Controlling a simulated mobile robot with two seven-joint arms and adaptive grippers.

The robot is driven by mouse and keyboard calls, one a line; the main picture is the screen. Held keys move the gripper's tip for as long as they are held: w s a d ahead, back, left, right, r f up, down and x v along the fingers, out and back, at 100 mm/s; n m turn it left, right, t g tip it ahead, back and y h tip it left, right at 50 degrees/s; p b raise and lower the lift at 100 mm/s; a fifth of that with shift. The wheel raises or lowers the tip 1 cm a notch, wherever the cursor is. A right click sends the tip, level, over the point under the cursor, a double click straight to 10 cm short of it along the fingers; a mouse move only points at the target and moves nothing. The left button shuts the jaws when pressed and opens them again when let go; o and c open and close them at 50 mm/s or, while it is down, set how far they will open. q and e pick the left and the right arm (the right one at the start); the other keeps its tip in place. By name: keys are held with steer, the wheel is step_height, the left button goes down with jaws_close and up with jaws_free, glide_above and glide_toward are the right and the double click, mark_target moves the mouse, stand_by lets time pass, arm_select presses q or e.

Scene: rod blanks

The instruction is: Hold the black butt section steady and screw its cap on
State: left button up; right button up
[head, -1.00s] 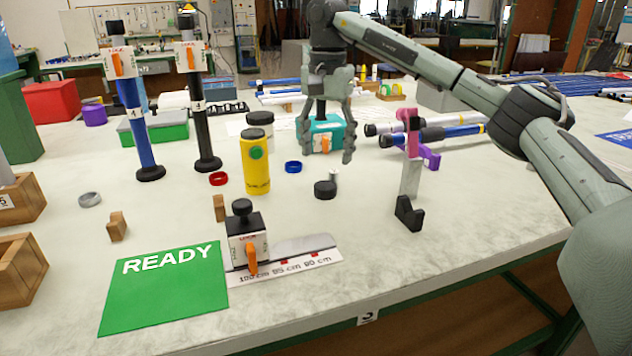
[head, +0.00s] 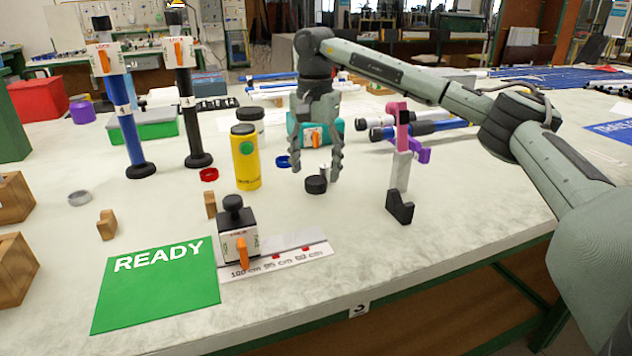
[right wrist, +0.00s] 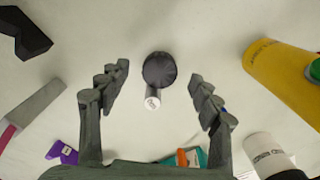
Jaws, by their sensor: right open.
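The black butt section (head: 188,115) stands upright left of centre, its wide black foot on the table. A white clamp block with an orange lever (head: 179,52) sits around its upper part. My right gripper (head: 315,172) is open and points down over the cap, one finger on each side. In the right wrist view the cap lies between the spread fingertips, with visible gaps. My left gripper is out of view.
A yellow canister (head: 246,160) stands left of the cap, with red (head: 209,174) and blue rings near it. A pink and grey post (head: 401,150) with a black foot stands to the right. A blue section (head: 127,125) stands at left. A green READY mat (head: 155,285) lies in front.

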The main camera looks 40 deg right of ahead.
mark_target(314, 181)
steer(key=shift+f, duration=1.2)
steer(key=shift+c, duration=0.4)
steer(key=c, duration=0.8)
steer(key=shift+r, duration=0.1)
step_height(314, 181, up, 10)
steer(key=shift+f, duration=0.1)
steer(key=shift+a, duration=0.1)
